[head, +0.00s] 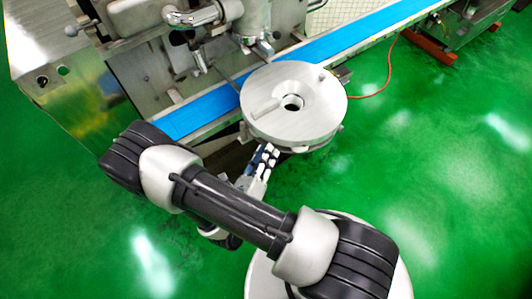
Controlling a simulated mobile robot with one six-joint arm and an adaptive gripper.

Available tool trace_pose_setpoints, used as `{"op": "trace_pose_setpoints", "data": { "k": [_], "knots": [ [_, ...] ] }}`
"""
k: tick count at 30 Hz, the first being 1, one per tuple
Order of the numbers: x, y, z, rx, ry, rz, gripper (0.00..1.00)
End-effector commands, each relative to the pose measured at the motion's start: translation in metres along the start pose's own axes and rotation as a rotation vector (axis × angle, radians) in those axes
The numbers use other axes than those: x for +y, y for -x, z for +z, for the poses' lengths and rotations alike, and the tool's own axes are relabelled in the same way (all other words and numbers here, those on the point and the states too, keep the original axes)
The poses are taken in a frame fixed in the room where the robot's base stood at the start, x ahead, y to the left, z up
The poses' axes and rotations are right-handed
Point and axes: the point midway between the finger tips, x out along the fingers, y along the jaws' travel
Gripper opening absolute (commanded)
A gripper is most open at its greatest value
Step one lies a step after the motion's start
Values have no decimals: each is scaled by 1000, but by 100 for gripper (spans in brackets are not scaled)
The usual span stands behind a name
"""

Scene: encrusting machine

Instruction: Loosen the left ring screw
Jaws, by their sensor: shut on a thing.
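A round silver metal disc (315,100) with a central hole sits on the machine beside the blue belt. A short bar lies on its top face, left of the hole, and a small peg stands near its far right edge. My gripper (267,154) is at the near left rim of the disc, just under its edge. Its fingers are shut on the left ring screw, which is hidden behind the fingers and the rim. I cannot make out the screw itself or how far it is turned.
A blue conveyor belt (205,113) runs diagonally behind the disc. The steel machine body (155,70) with pipes and a nozzle stands at the back left. An orange cable (383,82) lies on the green floor (445,170), which is open at the right.

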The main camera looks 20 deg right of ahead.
Motion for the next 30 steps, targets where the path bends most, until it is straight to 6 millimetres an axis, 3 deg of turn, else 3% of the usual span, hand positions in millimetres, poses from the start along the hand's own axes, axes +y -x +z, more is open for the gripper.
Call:
{"op": "trace_pose_setpoints", "data": {
  "k": [30],
  "knots": [
    [3,0,-2,1,966,1,0]
  ]
}}
